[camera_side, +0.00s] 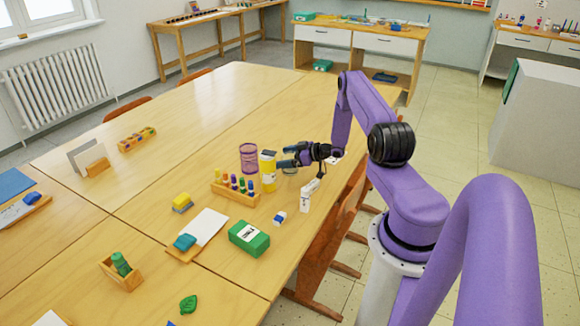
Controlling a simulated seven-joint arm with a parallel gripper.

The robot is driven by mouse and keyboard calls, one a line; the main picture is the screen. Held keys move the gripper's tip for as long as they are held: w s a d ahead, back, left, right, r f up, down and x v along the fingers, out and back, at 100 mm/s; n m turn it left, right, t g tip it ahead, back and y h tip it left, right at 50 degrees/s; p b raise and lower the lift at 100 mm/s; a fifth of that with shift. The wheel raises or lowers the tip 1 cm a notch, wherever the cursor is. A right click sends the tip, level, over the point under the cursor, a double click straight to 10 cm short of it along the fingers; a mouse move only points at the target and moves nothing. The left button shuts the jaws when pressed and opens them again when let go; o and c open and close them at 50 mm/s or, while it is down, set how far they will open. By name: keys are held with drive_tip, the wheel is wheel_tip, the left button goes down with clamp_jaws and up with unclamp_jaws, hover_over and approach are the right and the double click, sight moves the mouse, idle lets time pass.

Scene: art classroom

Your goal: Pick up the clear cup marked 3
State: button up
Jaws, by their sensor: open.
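My gripper (284,157) is in the side view near the table's right edge, pointing left, with its dark fingers apart. What looks like a clear cup (290,170) stands just below the fingers, partly hidden by them. Its outline is faint, and I cannot read any number on it. I cannot tell whether the fingers are around the cup or only above or beside it.
A yellow bottle (268,171) stands close left of my gripper, with a purple mesh cup (248,158) behind it. A wooden rack of coloured pegs (235,190), a white carton (308,196) and a green box (249,238) stand nearer. The far table (215,100) is clear.

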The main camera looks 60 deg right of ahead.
drive_tip(key=c, duration=1)
drive_tip(key=shift+c, duration=0.2)
